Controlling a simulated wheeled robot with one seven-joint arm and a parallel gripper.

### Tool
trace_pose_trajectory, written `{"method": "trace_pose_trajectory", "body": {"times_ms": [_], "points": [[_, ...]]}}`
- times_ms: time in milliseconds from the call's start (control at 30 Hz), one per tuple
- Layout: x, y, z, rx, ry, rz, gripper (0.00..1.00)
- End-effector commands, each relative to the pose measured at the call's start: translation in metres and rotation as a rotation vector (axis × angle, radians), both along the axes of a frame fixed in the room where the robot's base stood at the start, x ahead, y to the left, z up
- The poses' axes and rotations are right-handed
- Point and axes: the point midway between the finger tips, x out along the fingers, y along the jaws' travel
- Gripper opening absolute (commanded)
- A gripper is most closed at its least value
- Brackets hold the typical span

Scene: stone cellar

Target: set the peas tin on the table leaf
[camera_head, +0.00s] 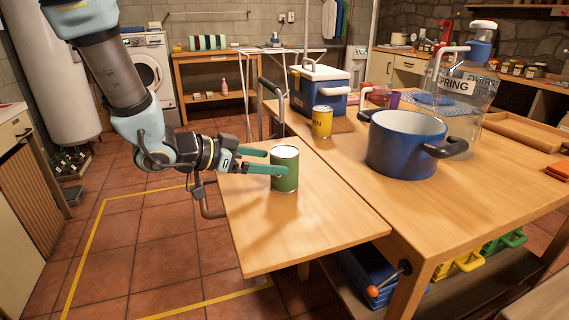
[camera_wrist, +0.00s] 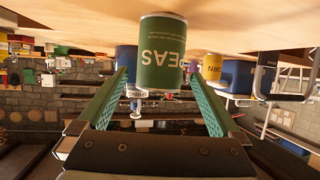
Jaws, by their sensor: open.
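The green peas tin (camera_head: 284,172) stands upright on the table leaf (camera_head: 300,235), near its far end. In the wrist view the tin (camera_wrist: 162,55) appears upside down, with its PEAS label facing the camera. My gripper (camera_head: 262,162) reaches in from the left at the tin's height. Its fingers are spread apart, one on either side of the tin's near side. In the wrist view the open fingers (camera_wrist: 155,88) show a gap on both sides of the tin, and the tin sits at or just beyond their tips.
A blue pot (camera_head: 402,150), a yellow tin (camera_head: 322,122), a blue cooler (camera_head: 322,88) and a large SPRING water bottle (camera_head: 462,95) stand on the main table to the right. The front of the leaf is clear. A metal handle (camera_head: 272,100) rises behind the leaf.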

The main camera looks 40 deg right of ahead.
Motion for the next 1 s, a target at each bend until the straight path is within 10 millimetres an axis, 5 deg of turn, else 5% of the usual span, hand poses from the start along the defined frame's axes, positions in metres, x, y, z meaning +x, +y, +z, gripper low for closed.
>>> {"method": "trace_pose_trajectory", "body": {"times_ms": [200,567,700,767,867,1000], "points": [[0.005,0.027,0.012,0.000,0.000,0.001,1.00],[0.007,0.035,0.014,0.002,-0.001,0.005,1.00],[0.042,0.050,0.010,0.053,-0.037,0.135,1.00],[0.074,0.070,0.006,0.110,-0.063,0.264,1.00],[0.135,0.132,-0.004,0.252,-0.083,0.550,1.00],[0.180,0.258,-0.019,0.512,0.011,0.972,1.00]]}}
